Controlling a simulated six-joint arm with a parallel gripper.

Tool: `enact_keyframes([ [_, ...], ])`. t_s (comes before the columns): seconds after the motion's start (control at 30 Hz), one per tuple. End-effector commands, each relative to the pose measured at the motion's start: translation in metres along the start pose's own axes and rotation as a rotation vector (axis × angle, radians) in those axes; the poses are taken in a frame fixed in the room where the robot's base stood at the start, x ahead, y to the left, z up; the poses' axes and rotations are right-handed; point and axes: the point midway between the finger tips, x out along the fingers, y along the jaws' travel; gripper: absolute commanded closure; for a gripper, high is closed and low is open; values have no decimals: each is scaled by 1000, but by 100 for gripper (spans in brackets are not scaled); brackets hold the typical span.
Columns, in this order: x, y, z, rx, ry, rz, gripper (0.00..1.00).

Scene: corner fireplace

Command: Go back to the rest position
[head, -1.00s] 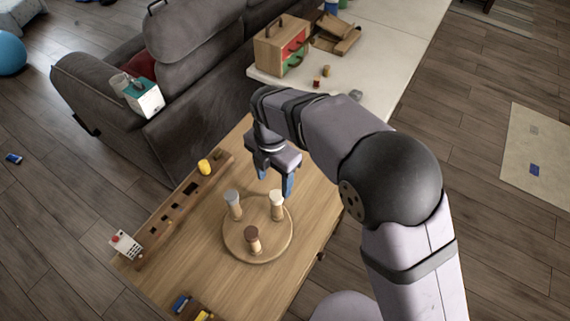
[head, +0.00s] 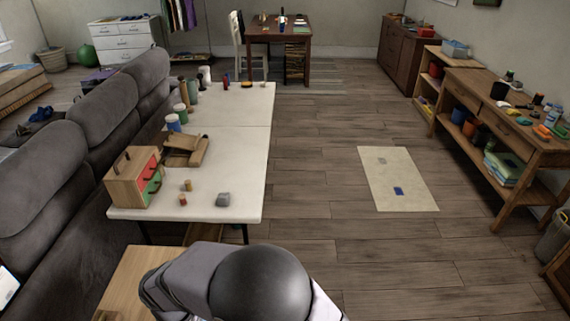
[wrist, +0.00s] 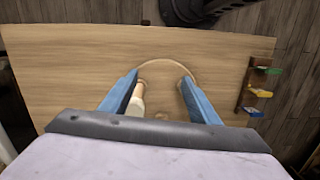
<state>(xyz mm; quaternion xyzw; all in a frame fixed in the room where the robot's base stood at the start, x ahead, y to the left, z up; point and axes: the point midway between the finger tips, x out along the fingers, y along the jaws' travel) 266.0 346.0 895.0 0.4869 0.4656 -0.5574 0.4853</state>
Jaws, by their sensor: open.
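My gripper (wrist: 160,92) shows in the wrist view with its two blue fingers spread apart, open and holding nothing. It is above a wooden table (wrist: 60,62). A round wooden board (wrist: 168,60) lies on the table beyond and below the fingers. A pale peg (wrist: 136,100) shows beside the left finger; whether they touch I cannot tell. The rest of the board is mostly hidden by my gripper. In the head view my arm fills the bottom edge, and the gripper is out of frame. Only a corner of the wooden table (head: 128,275) shows there.
In the head view a white table (head: 240,165) carries a wooden box (head: 132,180) and small items. A grey sofa (head: 40,190) stands at left. A wooden rack (wrist: 250,92) with coloured pieces is in the wrist view. The floor (head: 340,220) at centre is largely clear.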

Motion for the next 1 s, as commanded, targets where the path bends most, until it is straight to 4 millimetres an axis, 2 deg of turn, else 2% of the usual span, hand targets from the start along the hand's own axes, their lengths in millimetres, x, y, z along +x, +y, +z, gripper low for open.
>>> enact_keyframes([
  [0.07, 7, -10, 34, 180, -38, -15, 44],
  [0.2, 7, -9, 109, 525, -80, -37, 44],
  [0.27, 4, -7, 144, 645, -89, -49, 44],
  [0.3, 1, -6, 168, 711, -91, -59, 44],
  [0.4, -6, -6, 219, 854, -85, -81, 44],
  [0.5, -14, -5, 258, 998, -62, -94, 44],
  [0.6, -24, 5, 284, 1137, -12, -86, 44],
  [0.8, -46, 36, 323, 1356, 92, -36, 44],
  [1.0, -49, 44, 345, 1461, 109, -27, 44],
])
